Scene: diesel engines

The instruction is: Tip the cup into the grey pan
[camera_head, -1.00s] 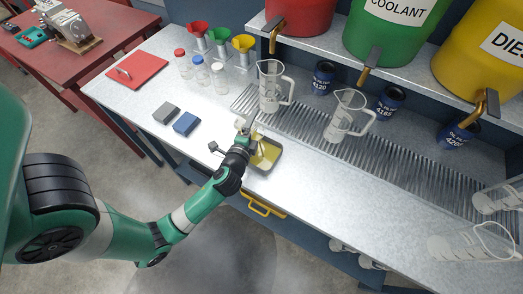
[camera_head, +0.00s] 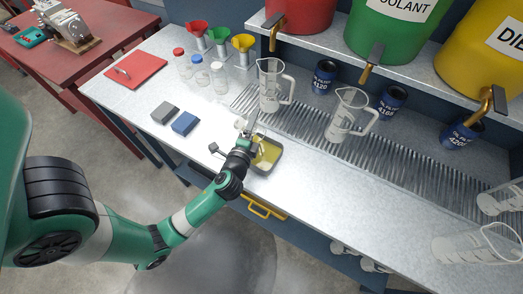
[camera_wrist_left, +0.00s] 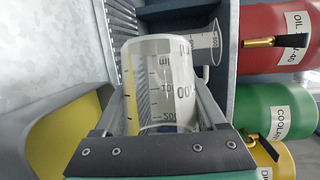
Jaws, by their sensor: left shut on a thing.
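My left gripper (camera_head: 251,128) is shut on a small clear cup with dark graduations, which shows between the fingers in the left wrist view (camera_wrist_left: 158,85). In the head view the cup is mostly hidden by the gripper. I cannot tell the cup's exact tilt, or whether liquid is in it. The grey pan (camera_head: 280,150) lies on the bench just right of the gripper, with yellow on its inside. In the left wrist view the pan (camera_wrist_left: 40,112) is at the left, beside the cup and apart from it. My right gripper is not in view.
Two clear jugs (camera_head: 272,88) (camera_head: 349,117) stand on the slotted grate behind the pan. Blue oil filters (camera_head: 325,78) and large drums (camera_head: 395,30) are further back. Grey and blue blocks (camera_head: 186,124) and small capped bottles (camera_head: 200,76) are at the left. Bench right of the pan is clear.

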